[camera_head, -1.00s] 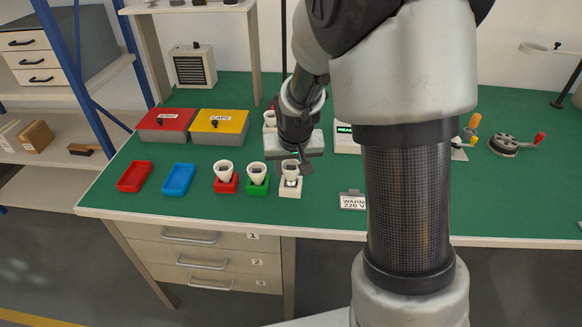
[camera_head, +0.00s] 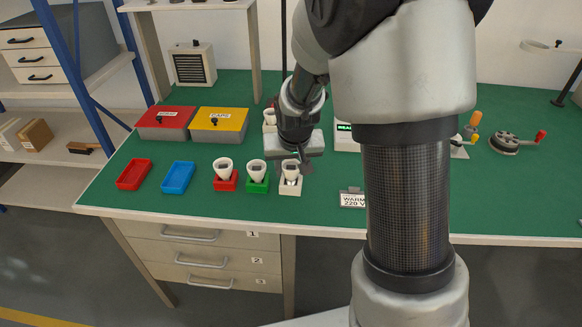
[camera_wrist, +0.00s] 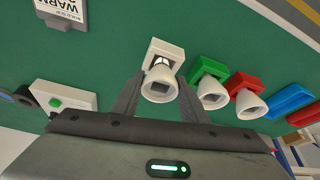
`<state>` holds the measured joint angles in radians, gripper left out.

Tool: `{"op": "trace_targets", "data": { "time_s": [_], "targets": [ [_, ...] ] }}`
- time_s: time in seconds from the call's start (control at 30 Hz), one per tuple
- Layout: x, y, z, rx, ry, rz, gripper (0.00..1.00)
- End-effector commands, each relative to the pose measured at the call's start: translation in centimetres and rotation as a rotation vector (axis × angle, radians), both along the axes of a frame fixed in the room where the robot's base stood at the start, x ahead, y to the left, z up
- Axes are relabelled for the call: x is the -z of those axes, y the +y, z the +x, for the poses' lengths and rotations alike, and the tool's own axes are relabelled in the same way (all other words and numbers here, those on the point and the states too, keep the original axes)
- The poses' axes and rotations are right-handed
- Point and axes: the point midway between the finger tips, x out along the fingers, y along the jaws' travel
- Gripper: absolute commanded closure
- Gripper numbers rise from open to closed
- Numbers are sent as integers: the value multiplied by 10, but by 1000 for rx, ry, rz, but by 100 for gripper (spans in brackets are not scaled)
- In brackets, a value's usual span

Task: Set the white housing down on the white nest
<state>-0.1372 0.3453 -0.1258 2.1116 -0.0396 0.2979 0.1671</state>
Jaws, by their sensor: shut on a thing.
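The white housing (camera_head: 290,170) is a cup-like piece with a dark square on it. It is at the white nest (camera_head: 290,187), near the table's front edge. My gripper (camera_head: 291,164) is shut on the housing from above and behind. In the wrist view the housing (camera_wrist: 160,84) sits between the two fingers of my gripper (camera_wrist: 160,98), with the white nest (camera_wrist: 155,50) directly beyond it. A metallic part shows between housing and nest. I cannot tell whether the housing rests fully on the nest.
Two similar white housings stand in the red nest (camera_head: 226,184) and the green nest (camera_head: 258,186), close to the left. A blue tray (camera_head: 178,177) and a red tray (camera_head: 135,174) lie further left. A "WARM 220 V" sign (camera_head: 352,199) stands to the right.

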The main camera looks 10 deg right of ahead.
Motion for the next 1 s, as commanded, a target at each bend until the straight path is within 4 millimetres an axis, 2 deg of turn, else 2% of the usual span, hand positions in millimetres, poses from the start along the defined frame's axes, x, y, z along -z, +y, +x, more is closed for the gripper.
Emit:
{"op": "trace_targets", "data": {
  "time_s": [0.97,1.0],
  "targets": [
    [10,0,0,0,0,0,85],
    [10,0,0,0,0,0,53]
  ]
}}
